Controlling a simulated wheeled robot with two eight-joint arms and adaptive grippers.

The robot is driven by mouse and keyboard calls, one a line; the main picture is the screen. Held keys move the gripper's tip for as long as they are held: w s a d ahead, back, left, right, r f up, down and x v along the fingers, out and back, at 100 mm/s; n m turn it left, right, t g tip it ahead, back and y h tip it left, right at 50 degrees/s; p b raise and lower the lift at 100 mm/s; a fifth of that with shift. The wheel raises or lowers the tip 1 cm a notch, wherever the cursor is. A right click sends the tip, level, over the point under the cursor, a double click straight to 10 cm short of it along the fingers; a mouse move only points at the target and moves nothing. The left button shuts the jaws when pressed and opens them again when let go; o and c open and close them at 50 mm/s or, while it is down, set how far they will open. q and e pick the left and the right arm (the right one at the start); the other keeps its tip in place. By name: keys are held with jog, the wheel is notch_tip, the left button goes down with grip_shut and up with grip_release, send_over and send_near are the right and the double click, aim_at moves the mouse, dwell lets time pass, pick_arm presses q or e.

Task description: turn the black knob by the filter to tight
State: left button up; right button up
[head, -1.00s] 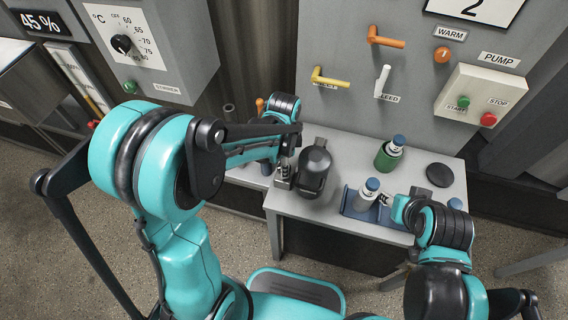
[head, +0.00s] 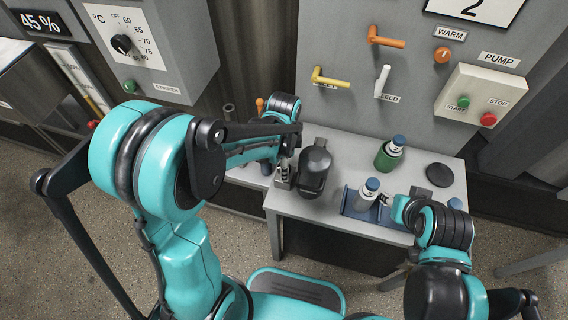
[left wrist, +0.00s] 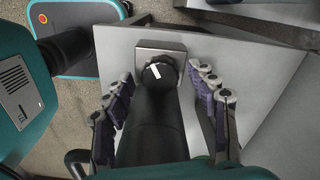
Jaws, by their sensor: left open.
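The black knob (left wrist: 166,69) with a white mark shows in the left wrist view, in front of a metal block (left wrist: 148,46). The white mark is slightly tilted from the picture's vertical. My left gripper (left wrist: 160,77) is open, with one finger on each side of the knob; I cannot tell whether they touch it. In the head view the left gripper (head: 288,160) is at the metal block, left of the black filter body (head: 315,167), and the knob is hard to make out. My right gripper (head: 389,203) is beside a grey bottle with a blue cap (head: 366,195); its fingers are unclear.
A blue rack (head: 348,205) holds the grey bottle. A green bottle (head: 389,153) and a black disc (head: 439,175) stand on the grey table (head: 290,205). Yellow (head: 330,80), white (head: 382,80) and orange (head: 385,40) handles stick out from the panel behind.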

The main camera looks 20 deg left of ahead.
pick_arm(q)
notch_tip(320, 180, up, 12)
dwell(0.5)
dwell(0.4)
jog(key=s+a+n+t, duration=0.5)
jog(key=s+n, duration=0.5)
jog(key=n, duration=0.4)
jog(key=shift+s+r+n+t, duration=0.3)
jog(key=shift+r+n+t, duration=0.1)
jog(key=shift+t, duration=0.7)
jog(key=shift+a, duration=0.1)
